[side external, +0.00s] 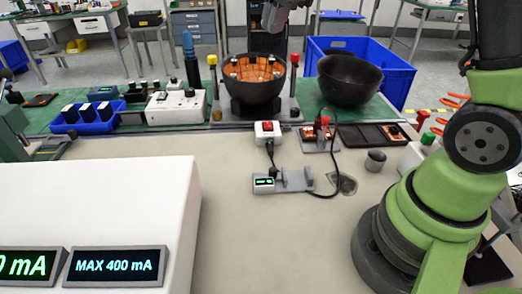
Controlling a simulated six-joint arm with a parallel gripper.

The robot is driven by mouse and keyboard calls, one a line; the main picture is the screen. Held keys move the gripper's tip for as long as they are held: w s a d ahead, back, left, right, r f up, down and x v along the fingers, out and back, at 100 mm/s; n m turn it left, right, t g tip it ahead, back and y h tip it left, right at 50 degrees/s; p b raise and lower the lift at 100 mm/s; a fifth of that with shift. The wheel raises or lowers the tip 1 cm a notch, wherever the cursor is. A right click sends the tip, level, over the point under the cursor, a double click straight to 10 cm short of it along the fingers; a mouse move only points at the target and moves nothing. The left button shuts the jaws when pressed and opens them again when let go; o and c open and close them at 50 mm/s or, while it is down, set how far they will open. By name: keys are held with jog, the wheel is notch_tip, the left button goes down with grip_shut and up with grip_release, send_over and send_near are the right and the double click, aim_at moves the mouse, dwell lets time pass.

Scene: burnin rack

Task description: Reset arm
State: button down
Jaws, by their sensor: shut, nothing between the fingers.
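My green arm stands at the right, its base on the pale tabletop (270,250). Its upper part runs out of the top of the picture. My gripper (275,26) shows as a dark grey shape at the top edge, above and behind the dark bowl (252,98) with an orange inside. It is shut and holds nothing. Most of the wrist above it is cut off by the frame, and the fingers are small and hard to make out. It hangs clear of the bowl, without visible contact.
A second dark bowl (348,82) stands right of the first. A small device (283,181) with a green display and a white switch box (268,132) sit mid-table, joined by cables. A white housing (95,220) fills the front left. Blue bins (92,117) stand back left.

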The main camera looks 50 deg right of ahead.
jog(key=s+a+n+t+y, duration=0.1)
jog(key=s+a+n+t, duration=0.1)
jog(key=s+a+n, duration=0.2)
jog(key=s+a+r+n+t+y, duration=0.1)
jog(key=s+a+n, duration=0.3)
jog(key=s+n, duration=0.6)
jog(key=s, duration=0.6)
jog(key=shift+r+t, duration=0.15)
jog(key=shift+t, duration=0.25)
